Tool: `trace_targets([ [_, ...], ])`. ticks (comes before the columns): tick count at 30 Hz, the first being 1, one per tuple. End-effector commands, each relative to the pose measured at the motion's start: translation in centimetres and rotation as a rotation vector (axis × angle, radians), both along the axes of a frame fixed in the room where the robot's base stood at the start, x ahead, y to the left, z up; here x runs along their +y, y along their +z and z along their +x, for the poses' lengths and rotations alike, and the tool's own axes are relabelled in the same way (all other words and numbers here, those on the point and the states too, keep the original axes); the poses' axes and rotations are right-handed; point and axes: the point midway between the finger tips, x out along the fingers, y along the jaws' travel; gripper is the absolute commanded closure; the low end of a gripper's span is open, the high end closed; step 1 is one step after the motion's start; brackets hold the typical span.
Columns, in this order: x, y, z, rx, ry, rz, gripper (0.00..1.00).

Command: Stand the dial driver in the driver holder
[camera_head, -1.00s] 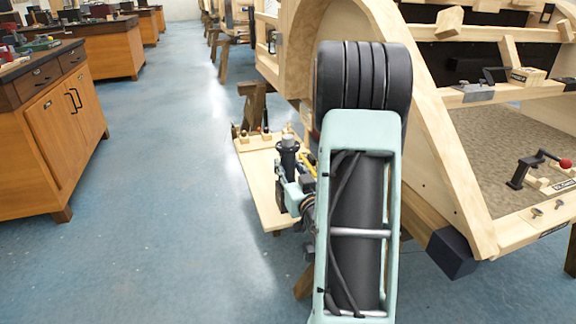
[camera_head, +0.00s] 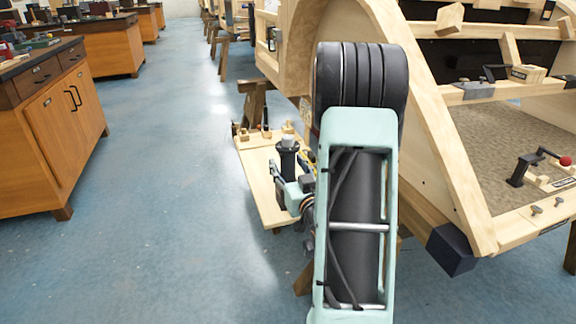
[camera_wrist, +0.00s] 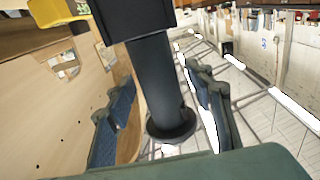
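A dark upright piece with a round flange and a grey top, seemingly the dial driver (camera_head: 288,162), stands over the pale wooden board (camera_head: 262,190) left of my arm. In the wrist view its black shaft (camera_wrist: 155,85) ends in the round flange and runs up the picture into a wider black block (camera_wrist: 135,15), possibly the driver holder. I cannot tell how they join. In the head view my arm partly hides the gripper.
A yellow item (camera_wrist: 55,12) lies near the black block. A large wooden frame (camera_head: 440,150) stands close on the right, with a crank handle (camera_head: 540,162) on it. Wooden cabinets (camera_head: 55,125) line the left. The blue floor between is clear.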

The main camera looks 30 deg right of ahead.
Motion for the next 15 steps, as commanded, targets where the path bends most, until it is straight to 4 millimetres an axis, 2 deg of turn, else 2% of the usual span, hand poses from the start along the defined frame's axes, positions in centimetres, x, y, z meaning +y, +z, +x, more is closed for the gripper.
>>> trace_targets([
  [8, 0.0, 0.0, -0.1, 0.007, 0.0, 0.003, 0.52],
  [15, 0.0, 2.7, -0.1, 0.0, 0.0, -0.002, 0.52],
])
